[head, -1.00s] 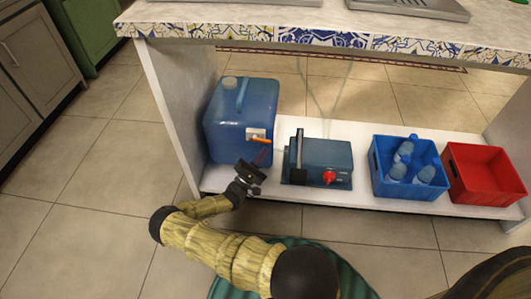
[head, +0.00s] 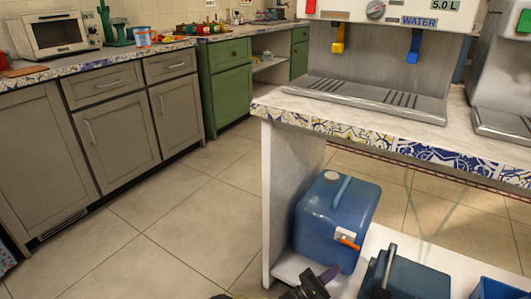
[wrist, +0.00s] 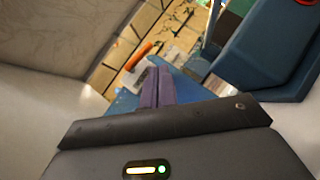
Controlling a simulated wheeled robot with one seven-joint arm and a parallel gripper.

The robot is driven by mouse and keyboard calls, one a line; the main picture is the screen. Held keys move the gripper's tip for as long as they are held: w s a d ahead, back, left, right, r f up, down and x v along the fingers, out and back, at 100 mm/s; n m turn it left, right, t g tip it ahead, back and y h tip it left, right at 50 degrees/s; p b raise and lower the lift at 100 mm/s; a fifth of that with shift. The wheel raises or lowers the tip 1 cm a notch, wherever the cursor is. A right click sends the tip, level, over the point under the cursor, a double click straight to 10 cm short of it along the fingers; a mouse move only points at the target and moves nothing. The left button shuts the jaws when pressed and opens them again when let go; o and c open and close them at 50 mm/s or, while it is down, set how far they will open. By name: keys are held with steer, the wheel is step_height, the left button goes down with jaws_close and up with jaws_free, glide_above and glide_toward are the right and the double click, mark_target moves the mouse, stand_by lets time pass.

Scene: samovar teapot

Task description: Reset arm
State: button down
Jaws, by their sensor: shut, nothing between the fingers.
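My gripper (head: 322,280) shows at the bottom edge of the head view, in front of the low shelf. In the wrist view its two purple-grey fingers (wrist: 155,88) are together, with nothing between them. Beyond the fingertips is the blue water canister (head: 335,222) with its orange tap lever; part of it also shows in the wrist view (wrist: 122,104). I cannot tell whether the gripper touches it. The rest of my arm is mostly below the head view.
A dark teal box (head: 405,280) stands on the shelf (head: 440,258) right of the canister. A blue crate (head: 492,290) is cut off at the right. The dispenser (head: 385,60) stands on the counter (head: 350,122) above. Tiled floor (head: 160,240) is open at the left, before grey cabinets (head: 110,125).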

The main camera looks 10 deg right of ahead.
steer(key=s+a+r+m+g+y+p, duration=0.2)
steer(key=s+r+m+g+y+p, duration=0.4)
steer(key=s+r+m+g+y, duration=0.45)
steer(key=s+a+r+t+y+p, duration=0.25)
steer(key=a+r+y, duration=0.2)
steer(key=r, duration=0.45)
steer(key=s+a+r+t+y+p, duration=0.1)
steer(key=a+r+t+y+p, duration=0.25)
steer(key=a+r, duration=0.4)
steer(key=s+a+r+t+y+p, duration=0.25)
steer(key=r+y, duration=0.25)
steer(key=r, duration=0.6)
step_height(320, 180, up, 37)
steer(key=p, duration=3.7)
steer(key=shift+w+a+n+g+p, duration=0.3)
steer(key=shift+w+n+g, duration=0.05)
steer(key=shift+w+g, duration=0.05)
